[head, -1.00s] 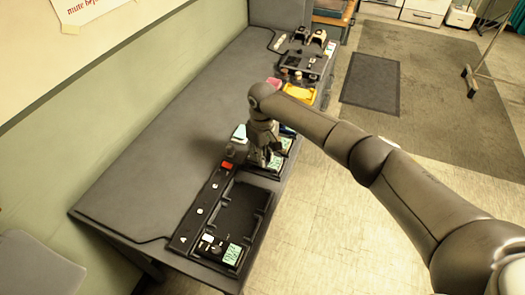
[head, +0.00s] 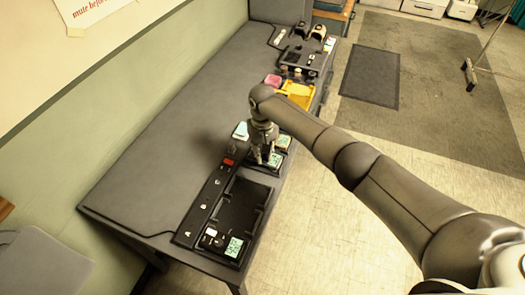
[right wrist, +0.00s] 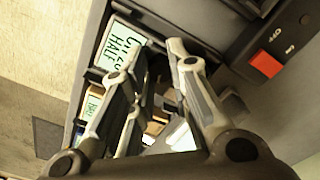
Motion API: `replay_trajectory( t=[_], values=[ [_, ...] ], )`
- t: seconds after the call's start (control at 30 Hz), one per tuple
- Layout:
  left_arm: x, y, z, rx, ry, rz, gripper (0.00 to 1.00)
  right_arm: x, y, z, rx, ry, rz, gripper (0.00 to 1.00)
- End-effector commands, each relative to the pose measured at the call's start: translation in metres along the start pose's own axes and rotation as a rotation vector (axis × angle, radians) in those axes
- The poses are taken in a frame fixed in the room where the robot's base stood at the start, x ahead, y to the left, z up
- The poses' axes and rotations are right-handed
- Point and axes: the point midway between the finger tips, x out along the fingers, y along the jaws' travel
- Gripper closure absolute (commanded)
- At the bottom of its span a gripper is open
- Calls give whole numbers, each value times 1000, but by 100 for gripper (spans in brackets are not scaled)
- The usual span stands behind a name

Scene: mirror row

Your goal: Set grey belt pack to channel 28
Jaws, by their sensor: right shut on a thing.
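A dark belt pack with a pale green display (head: 275,160) sits in the charging strip under my right gripper (head: 262,158). In the right wrist view its display (right wrist: 123,45) reads "CH 2" with a second digit I cannot make out clearly, and "HALF" below. My right gripper (right wrist: 158,85) is down at the pack, shut on a small part beside the display, seemingly a knob; the fingers hide most of it. The pack's grey colour is hard to confirm. My left gripper is not in view.
Another pack with a lit display (head: 282,141) stands just behind. A front pack (head: 234,247) sits at the strip's near end, past an empty bay (head: 238,205). A red switch (right wrist: 266,64) is beside the gripper. A yellow tray (head: 297,93) lies farther back.

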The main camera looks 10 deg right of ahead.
Motion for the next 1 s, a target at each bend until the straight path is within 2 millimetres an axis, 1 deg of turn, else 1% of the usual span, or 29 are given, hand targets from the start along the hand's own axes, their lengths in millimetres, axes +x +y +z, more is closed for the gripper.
replay_trajectory(
  t=[0.17,0.2,0.37,0.4,0.67,0.77,0.87,0.97,1.0],
  values=[
    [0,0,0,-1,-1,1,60,0,0,0,-1,-1,0,100],
    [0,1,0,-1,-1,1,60,0,0,0,-1,-1,0,80],
    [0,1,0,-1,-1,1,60,0,0,0,-2,-1,0,59],
    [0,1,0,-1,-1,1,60,0,0,0,-2,-1,0,58],
    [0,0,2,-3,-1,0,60,0,0,0,-2,0,0,58],
    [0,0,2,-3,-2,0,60,-4,0,0,-2,1,-1,58],
    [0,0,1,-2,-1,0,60,-16,-1,-1,-4,2,-1,58],
    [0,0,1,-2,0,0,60,-33,0,-1,-3,4,-1,58],
    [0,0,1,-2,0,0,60,-43,0,-1,-3,4,-2,58]
  ],
)
